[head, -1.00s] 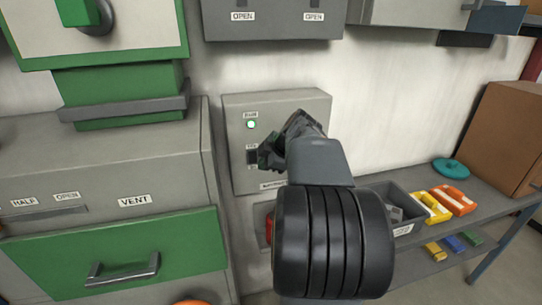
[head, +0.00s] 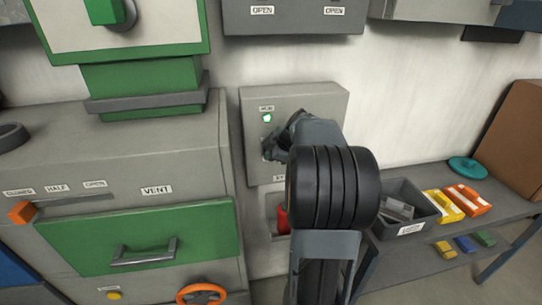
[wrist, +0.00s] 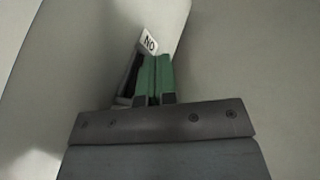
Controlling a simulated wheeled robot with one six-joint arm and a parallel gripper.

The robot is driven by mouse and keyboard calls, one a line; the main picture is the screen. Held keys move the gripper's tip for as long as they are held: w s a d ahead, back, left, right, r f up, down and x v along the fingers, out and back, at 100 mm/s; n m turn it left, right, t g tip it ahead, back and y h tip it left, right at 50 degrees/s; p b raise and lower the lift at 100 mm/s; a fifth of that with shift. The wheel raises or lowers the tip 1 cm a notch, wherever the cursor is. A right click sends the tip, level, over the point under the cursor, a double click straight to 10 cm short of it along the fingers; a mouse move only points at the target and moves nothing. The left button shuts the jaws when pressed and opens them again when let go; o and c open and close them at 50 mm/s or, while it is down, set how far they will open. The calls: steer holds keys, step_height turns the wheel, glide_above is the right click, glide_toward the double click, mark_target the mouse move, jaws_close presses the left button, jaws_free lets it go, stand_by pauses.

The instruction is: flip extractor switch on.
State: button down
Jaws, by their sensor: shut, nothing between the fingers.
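The grey switch box (head: 310,98) is on the wall, with a small lit green lamp (head: 267,118) near its upper left. My gripper (head: 269,152) is in front of the box's left part, below the lamp, and hides the switch in the head view. In the wrist view my gripper's green-padded fingers (wrist: 154,78) are shut together and empty. A dark switch part (wrist: 130,82) shows close along their left side, under a white label (wrist: 149,41) reading ON, seen upside down. I cannot tell whether the fingers touch the switch, or its position.
A grey cabinet with a green vent drawer (head: 75,240) stands left of the box. A red part (head: 282,220) sits in a recess below it.

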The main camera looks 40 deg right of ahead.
steer(key=shift+f+b, duration=0.1)
steer(key=shift+b, duration=0.2)
steer(key=shift+w+d+f+b, duration=0.15)
steer(key=shift+f+b, duration=0.15)
steer(key=shift+b, duration=0.9)
steer(key=shift+w+r+t+h+b, duration=0.1)
steer(key=shift+r+t+h+b, duration=0.35)
steer(key=shift+b, duration=1)
steer(key=shift+r, duration=0.15)
